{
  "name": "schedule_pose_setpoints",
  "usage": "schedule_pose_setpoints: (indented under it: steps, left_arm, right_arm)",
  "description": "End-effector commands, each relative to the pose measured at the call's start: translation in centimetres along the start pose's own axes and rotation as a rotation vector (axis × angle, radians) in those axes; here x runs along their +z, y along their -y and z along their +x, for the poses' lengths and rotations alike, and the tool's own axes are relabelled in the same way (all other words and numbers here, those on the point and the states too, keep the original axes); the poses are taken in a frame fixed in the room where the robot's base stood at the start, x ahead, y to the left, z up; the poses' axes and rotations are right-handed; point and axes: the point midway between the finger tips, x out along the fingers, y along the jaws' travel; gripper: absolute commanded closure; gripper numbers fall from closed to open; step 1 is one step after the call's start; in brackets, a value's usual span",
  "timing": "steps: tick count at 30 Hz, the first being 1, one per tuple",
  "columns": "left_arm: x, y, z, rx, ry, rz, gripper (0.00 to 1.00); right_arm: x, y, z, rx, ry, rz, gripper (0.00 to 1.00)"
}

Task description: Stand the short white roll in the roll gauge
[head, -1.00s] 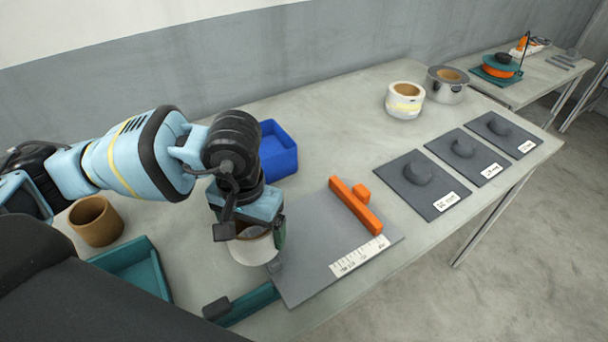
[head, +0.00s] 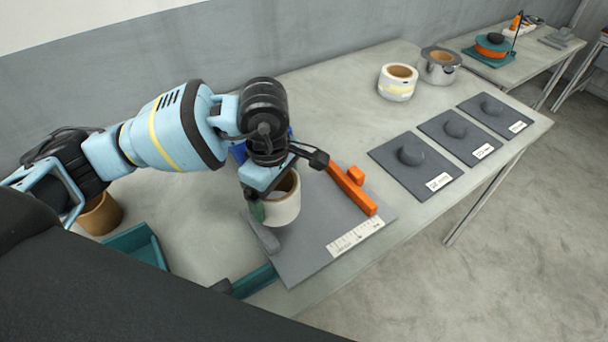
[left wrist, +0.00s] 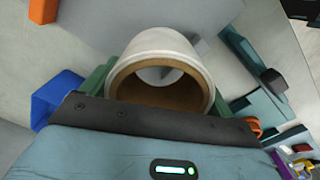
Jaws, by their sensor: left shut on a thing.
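The short white roll (head: 287,211) has a brown core. My left gripper (head: 274,206) is shut on it and holds it over the left part of a grey plate. This plate, seemingly the roll gauge (head: 305,250), carries an orange bar with a small orange block (head: 352,190) and a white ruler strip (head: 355,237). In the left wrist view the roll (left wrist: 165,42) sits between the two green fingers, its open end facing the camera. Whether its lower end touches the plate I cannot tell. My right gripper is not in view.
Grey pads (head: 385,155) with round pegs and labels lie to the right. A teal tray (head: 140,243) and a brown roll (head: 101,215) are at left. A blue bin (left wrist: 55,95) is near the gripper.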

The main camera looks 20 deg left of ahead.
Motion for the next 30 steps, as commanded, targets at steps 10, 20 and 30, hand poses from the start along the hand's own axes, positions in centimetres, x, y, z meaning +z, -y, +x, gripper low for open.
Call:
schedule_pose_setpoints:
  steps: [10, 20, 30]
  left_arm:
    - [1.5, -2.5, -0.8, 0.002, 0.001, -0.731, 0.42]
    - [2.9, -4.4, -1.2, -0.003, -0.003, -1.398, 0.42]
    - [3.5, -5.2, -1.1, -0.008, -0.012, -1.72, 0.42]
  right_arm:
    - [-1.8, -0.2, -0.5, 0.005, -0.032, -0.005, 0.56]
    - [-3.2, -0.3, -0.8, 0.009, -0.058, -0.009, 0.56]
    - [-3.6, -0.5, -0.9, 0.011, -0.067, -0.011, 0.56]
